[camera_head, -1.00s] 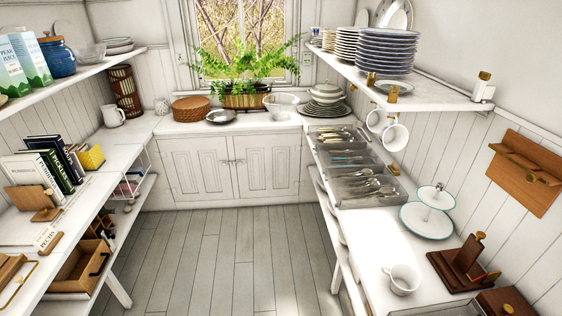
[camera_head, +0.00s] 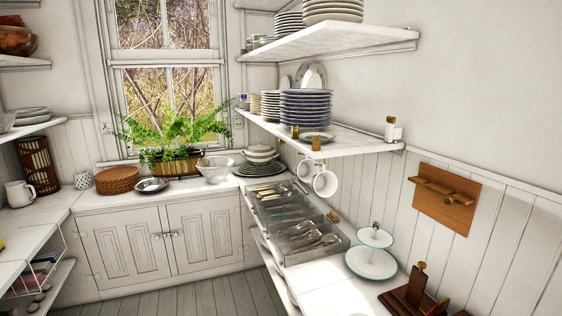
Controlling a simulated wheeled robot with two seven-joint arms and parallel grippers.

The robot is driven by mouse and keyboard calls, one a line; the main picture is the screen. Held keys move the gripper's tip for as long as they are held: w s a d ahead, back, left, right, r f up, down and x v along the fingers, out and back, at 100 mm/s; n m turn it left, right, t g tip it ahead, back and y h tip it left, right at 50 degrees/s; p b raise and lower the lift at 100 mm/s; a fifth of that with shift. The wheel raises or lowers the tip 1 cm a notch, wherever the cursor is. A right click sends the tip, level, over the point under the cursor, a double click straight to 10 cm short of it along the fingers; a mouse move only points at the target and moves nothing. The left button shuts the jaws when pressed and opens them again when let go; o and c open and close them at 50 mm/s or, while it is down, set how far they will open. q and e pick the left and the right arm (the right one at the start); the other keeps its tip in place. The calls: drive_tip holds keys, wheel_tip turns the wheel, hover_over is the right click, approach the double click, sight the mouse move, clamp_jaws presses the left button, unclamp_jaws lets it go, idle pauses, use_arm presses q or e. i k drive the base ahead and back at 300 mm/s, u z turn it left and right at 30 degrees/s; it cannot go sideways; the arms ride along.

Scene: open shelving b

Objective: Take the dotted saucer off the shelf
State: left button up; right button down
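A single small plate or saucer (camera_head: 325,135) lies flat near the front edge of the right-hand middle shelf (camera_head: 356,140). It is beside a tall stack of blue-rimmed plates (camera_head: 306,106). It is too small in the view to tell whether it has dots. A brass hook fitting at the shelf edge covers part of it. Neither of my grippers is in view.
White mugs (camera_head: 325,183) hang beneath the shelf. Below are metal cutlery trays (camera_head: 309,240) and a two-tier stand (camera_head: 371,262) on the right counter. An upper shelf (camera_head: 340,40) with more plates is overhead. The wooden floor (camera_head: 205,300) is clear where visible.

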sight(307, 136)
drive_tip(key=u, duration=0.7)
drive_tip(key=i, duration=1.45)
drive_tip(key=z, duration=2.65)
